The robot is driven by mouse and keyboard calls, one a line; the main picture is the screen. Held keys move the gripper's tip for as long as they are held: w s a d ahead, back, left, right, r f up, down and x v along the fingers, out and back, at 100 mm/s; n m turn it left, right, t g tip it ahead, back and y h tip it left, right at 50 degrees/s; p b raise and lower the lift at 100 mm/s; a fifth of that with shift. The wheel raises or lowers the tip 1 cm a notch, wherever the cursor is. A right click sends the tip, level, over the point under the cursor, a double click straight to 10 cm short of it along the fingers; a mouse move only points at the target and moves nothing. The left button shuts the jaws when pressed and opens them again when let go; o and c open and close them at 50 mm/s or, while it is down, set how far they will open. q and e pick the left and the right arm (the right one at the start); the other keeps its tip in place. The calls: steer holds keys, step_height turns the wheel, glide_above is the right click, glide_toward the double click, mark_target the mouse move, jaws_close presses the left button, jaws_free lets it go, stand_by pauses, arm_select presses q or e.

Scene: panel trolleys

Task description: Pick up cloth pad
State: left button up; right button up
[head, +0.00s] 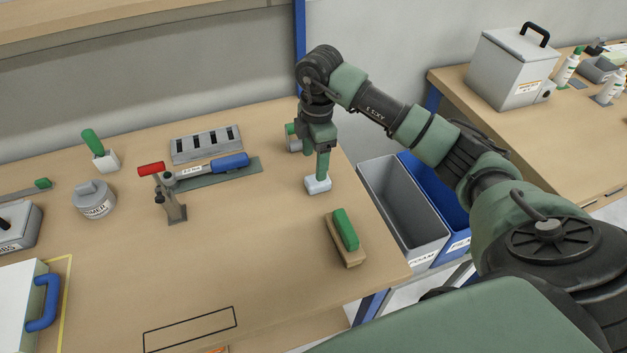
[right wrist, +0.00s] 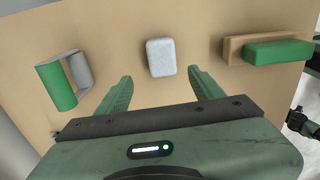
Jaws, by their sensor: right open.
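The cloth pad (head: 317,184) is a small pale, rounded block lying on the wooden bench near its right side. In the right wrist view the cloth pad (right wrist: 161,57) lies just beyond the fingertips, centred between them. My right gripper (head: 319,165) points down over the pad in the head view, and one finger hides part of it. In the right wrist view the right gripper (right wrist: 156,78) is open, with its two green fingers apart and nothing between them. My left gripper is not in view.
A green-handled brush (head: 346,236) lies to the right of the pad, and a grey and green roller-like item (head: 293,139) lies behind it. A blue-handled tool (head: 230,161) lies to the left. Grey and blue bins (head: 385,185) stand beyond the bench's right edge.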

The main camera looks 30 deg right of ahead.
steer(key=shift+s+d+f, duration=0.1)
steer(key=shift+d, duration=0.45)
steer(key=shift+s+f, duration=0.1)
steer(key=shift+f, duration=0.3)
steer(key=f+p, duration=0.1)
steer(key=f, duration=0.1)
steer(key=f+p, duration=0.1)
steer(key=f, duration=0.2)
steer(key=shift+s+a+f, duration=0.1)
steer(key=shift+a+f, duration=0.1)
steer(key=shift+f, duration=0.55)
steer(key=c, duration=1.4)
